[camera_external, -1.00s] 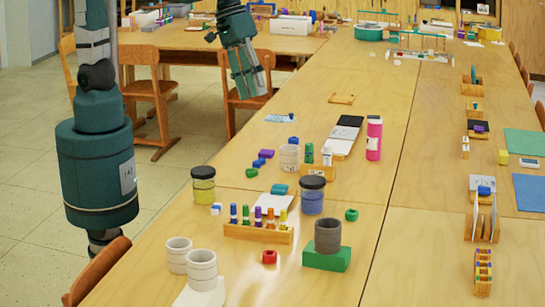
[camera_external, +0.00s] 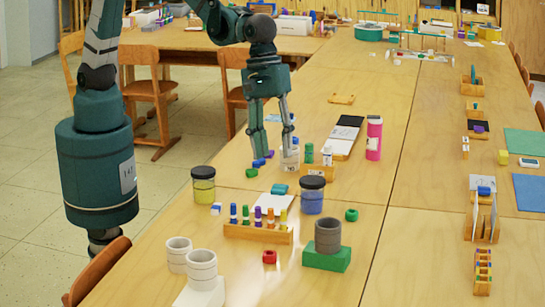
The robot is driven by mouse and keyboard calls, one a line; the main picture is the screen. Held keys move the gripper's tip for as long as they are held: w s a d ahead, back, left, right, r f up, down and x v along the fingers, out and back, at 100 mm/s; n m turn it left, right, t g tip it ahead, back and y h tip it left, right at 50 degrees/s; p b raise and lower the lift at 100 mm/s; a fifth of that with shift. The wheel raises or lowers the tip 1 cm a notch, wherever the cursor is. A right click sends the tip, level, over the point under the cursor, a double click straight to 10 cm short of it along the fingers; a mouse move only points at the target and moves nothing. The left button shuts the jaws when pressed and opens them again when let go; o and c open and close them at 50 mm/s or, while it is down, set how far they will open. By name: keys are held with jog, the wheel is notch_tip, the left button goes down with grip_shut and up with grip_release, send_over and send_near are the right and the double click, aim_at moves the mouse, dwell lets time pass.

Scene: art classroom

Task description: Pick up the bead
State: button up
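Several small bead-like pieces lie on the long table. A purple one (camera_external: 269,154), a blue one (camera_external: 259,162) and a small green one (camera_external: 252,172) lie in a loose row; a red one (camera_external: 269,257) and another green one (camera_external: 351,214) lie nearer the front. I cannot tell which of these is the bead. My gripper (camera_external: 274,152) points down with its fingers apart, low over the purple and blue pieces. Its right finger overlaps a pale cup (camera_external: 290,162) in the picture; I cannot tell whether they touch. Nothing shows held between the fingers.
Lidded jars (camera_external: 203,185) and a wooden peg rack (camera_external: 258,234) stand nearer the front. The table (camera_external: 390,85) is fairly clear farther back.

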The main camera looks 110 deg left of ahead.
aim_at(271, 250)
jog(key=w+d+f+n, duration=0.1)
jog(key=d+f, duration=0.3)
jog(key=w+d+f+n+g, duration=0.1)
jog(key=d+f+n, duration=0.1)
jog(key=d+f, duration=0.2)
jog(key=w+d+f+n, duration=0.1)
jog(key=d+f, duration=0.3)
jog(key=f, duration=0.1)
jog(key=shift+d+f+n+g, duration=0.25)
jog(key=shift+d+n+g, duration=0.05)
jog(key=shift+d, duration=0.05)
jog(key=shift+d+f, duration=0.2)
jog(key=shift+f, duration=1.05)
jog(key=shift+f, duration=0.1)
jog(key=shift+d+f+b, duration=0.25)
jog(key=shift+f+b, duration=0.15)
jog(key=shift+f, duration=0.85)
jog(key=shift+d+f+b, duration=0.25)
jog(key=shift+f+b, duration=0.1)
jog(key=shift+f, duration=0.9)
jog(key=shift+c, duration=0.2)
jog(key=c, duration=0.7)
